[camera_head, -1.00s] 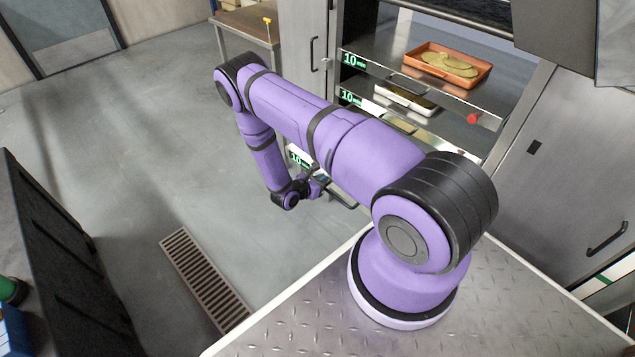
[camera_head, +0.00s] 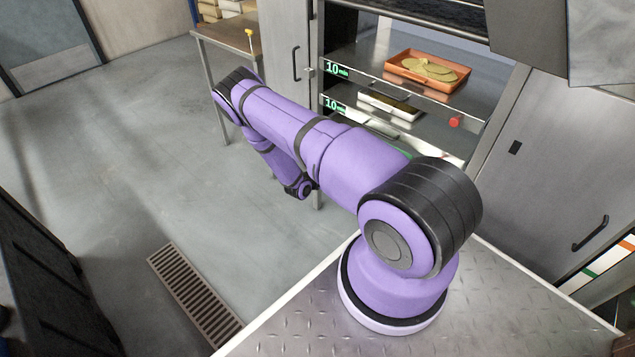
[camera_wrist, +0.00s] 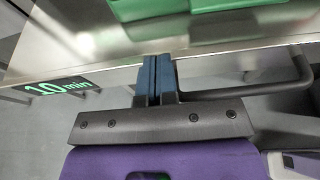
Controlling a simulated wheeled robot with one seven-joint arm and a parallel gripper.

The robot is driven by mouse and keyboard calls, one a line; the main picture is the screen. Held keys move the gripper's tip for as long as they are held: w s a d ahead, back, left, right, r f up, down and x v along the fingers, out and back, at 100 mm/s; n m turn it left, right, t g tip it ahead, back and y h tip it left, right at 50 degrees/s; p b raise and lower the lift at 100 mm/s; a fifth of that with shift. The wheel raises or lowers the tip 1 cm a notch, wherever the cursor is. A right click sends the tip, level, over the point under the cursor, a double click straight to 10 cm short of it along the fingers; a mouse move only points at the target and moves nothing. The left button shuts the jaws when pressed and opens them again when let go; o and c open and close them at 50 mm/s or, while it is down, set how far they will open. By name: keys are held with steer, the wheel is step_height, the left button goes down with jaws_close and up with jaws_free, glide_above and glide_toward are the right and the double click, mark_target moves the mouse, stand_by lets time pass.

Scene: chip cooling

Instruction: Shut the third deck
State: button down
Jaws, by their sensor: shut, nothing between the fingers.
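In the wrist view a metal deck front (camera_wrist: 110,75) with a green "10 min" label (camera_wrist: 62,87) runs across the picture. A dark bar handle (camera_wrist: 250,90) stands out from it on the right. A green tray (camera_wrist: 190,12) lies on the deck behind this front. My gripper (camera_wrist: 154,62) is shut and empty, its blue fingertips at the deck front, left of the handle's far bend. Whether they press on it is unclear. In the head view my arm hides the gripper and most of this deck; a bit of green (camera_head: 398,151) shows past the arm.
The rack's top deck (camera_head: 365,72) carries an orange tray (camera_head: 425,72) with flat chips. The deck below holds a white tray (camera_head: 390,106). A red knob (camera_head: 455,121) is at the right. A small table (camera_head: 215,35) stands left of the rack; the floor (camera_head: 130,150) is open.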

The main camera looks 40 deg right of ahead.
steer(key=d, duration=0.6)
steer(key=w+d, duration=0.1)
steer(key=d, duration=1.1)
steer(key=shift+w+d, duration=0.2)
steer(key=shift+d, duration=0.2)
steer(key=shift+r, duration=0.1)
